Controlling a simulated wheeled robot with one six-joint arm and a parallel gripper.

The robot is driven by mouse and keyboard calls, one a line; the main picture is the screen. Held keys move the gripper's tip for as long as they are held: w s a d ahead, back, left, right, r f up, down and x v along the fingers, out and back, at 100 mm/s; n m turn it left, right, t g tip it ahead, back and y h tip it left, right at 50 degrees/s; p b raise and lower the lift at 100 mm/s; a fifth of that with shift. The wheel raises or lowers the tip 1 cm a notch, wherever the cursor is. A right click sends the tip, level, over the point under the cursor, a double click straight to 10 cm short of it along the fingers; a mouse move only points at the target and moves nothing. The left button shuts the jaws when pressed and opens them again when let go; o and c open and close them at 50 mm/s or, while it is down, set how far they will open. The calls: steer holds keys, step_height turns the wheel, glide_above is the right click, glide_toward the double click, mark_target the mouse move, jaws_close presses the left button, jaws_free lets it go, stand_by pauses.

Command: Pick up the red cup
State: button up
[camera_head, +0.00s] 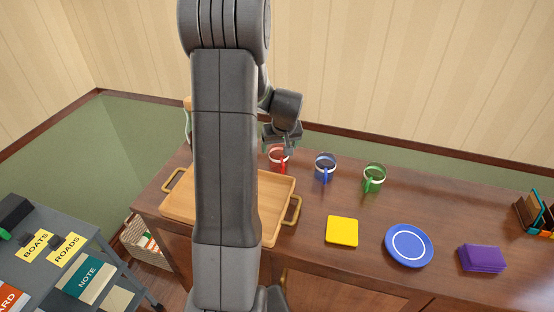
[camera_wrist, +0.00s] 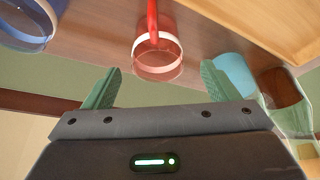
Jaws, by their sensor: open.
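The red cup (camera_head: 279,161) stands upright on the brown desk, right of the tray's far corner. It has a pale band and a handle. In the wrist view the red cup (camera_wrist: 158,62) appears upside down, between and a little beyond the two green fingertips. My gripper (camera_head: 283,139) is just above and behind the cup in the head view, hiding part of its top. In the wrist view my gripper (camera_wrist: 160,76) is open and empty, one finger to each side of the cup in the picture. I cannot tell whether either finger touches it.
A blue cup (camera_head: 325,168) and a green cup (camera_head: 374,179) stand to the right. A wooden tray (camera_head: 178,202) is partly hidden by my arm. A yellow square (camera_head: 342,231), blue plate (camera_head: 409,246) and purple block (camera_head: 482,258) lie nearer. A light-blue object (camera_wrist: 236,74) is near one finger.

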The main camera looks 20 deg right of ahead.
mark_target(279, 157)
steer(key=shift+p+x, duration=0.8)
steer(key=shift+x, duration=3.6)
steer(key=shift+s+d, duration=0.15)
steer(key=shift+d, duration=0.05)
